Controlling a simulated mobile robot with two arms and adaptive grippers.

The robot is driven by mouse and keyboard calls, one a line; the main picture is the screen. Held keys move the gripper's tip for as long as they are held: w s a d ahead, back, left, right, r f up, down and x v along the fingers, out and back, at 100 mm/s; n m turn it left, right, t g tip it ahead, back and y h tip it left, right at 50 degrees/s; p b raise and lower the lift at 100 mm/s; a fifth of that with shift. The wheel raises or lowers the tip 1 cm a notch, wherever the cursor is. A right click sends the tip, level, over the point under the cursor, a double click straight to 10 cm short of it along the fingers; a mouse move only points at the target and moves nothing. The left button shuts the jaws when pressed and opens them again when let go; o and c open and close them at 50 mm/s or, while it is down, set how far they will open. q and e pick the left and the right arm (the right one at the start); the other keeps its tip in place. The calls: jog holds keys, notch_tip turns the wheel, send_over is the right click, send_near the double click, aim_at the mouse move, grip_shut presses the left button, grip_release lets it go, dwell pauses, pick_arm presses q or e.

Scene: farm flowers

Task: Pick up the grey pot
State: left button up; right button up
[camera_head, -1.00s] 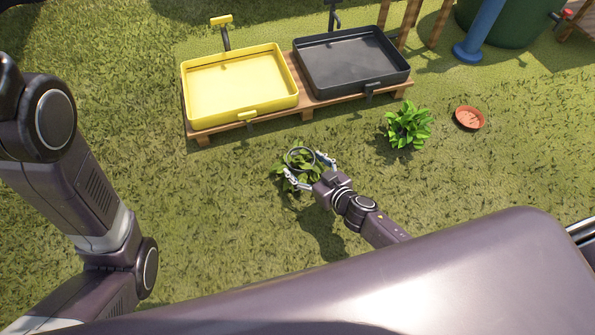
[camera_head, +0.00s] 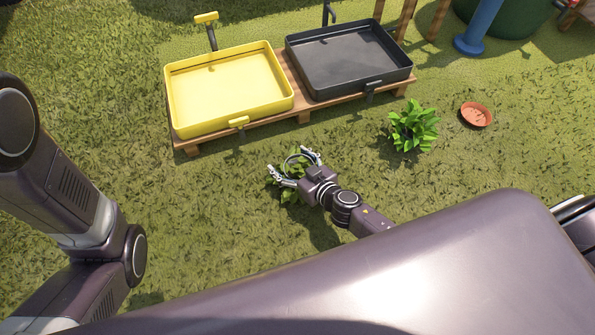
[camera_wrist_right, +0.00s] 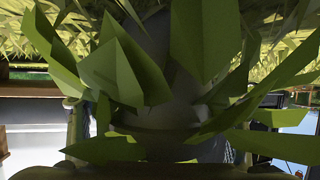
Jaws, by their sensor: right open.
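The grey pot (camera_head: 298,157) shows in the head view as a round rim with a green leafy plant around it, on the grass in front of the trays. In the right wrist view, leaves cover much of the pot (camera_wrist_right: 165,118). My right gripper (camera_head: 291,164) is open, with its fingers spread on either side of the pot. I cannot tell whether they touch it. My left arm shows at the left, but its gripper is out of view.
A yellow tray (camera_head: 272,102) and a black tray (camera_head: 392,77) stand on a wooden pallet (camera_head: 304,117) beyond the pot. Another leafy plant (camera_head: 413,127) and a terracotta dish (camera_head: 476,114) are to the right. Grass left of the pot is clear.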

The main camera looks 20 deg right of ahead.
jog(key=c, duration=1.6)
jog(key=shift+c, duration=0.6)
